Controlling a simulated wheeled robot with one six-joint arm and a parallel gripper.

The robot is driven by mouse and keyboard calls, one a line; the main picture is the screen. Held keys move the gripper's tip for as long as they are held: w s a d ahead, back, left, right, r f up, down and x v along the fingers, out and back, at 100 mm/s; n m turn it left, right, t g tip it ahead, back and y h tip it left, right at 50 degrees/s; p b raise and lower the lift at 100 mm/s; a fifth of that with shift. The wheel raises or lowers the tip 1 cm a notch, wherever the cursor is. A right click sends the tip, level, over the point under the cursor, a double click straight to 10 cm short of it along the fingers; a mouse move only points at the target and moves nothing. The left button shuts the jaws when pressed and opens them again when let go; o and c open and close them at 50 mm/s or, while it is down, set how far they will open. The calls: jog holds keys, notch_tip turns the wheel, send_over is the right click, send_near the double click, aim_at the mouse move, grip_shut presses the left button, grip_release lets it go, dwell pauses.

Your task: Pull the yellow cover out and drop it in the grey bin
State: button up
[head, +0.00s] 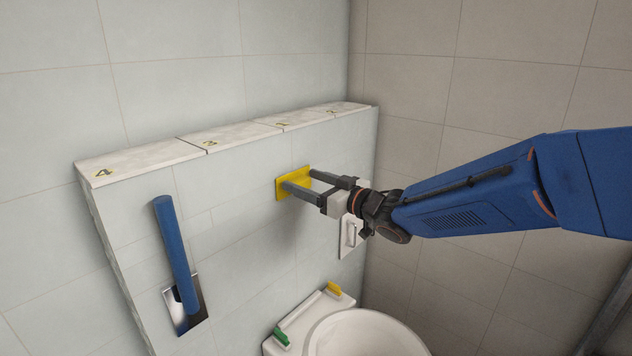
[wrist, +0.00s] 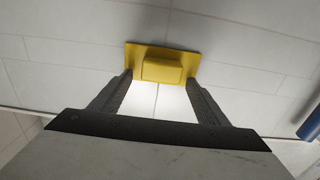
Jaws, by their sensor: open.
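The yellow cover (head: 293,182) is a flat rectangular plate on the front face of the low tiled wall, above and left of the toilet. In the wrist view the cover (wrist: 162,65) has a raised block at its middle. My gripper (head: 300,185) is open, its two fingers pointing at the cover. In the wrist view the fingertips (wrist: 160,80) lie on either side of the raised block. I cannot tell whether they touch the plate. The grey bin is not in view.
The wall's top ledge (head: 232,135) carries numbered slabs. A blue-handled trowel-like tool (head: 177,255) is on the wall to the left. A white toilet (head: 365,335) with green and yellow pieces stands below. A white plate with a handle (head: 350,236) is right of the cover.

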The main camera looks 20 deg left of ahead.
jog(key=shift+w+a, duration=0.1)
jog(key=shift+a, duration=0.1)
jog(key=c, duration=1.5)
jog(key=shift+v, duration=0.75)
dwell(0.7)
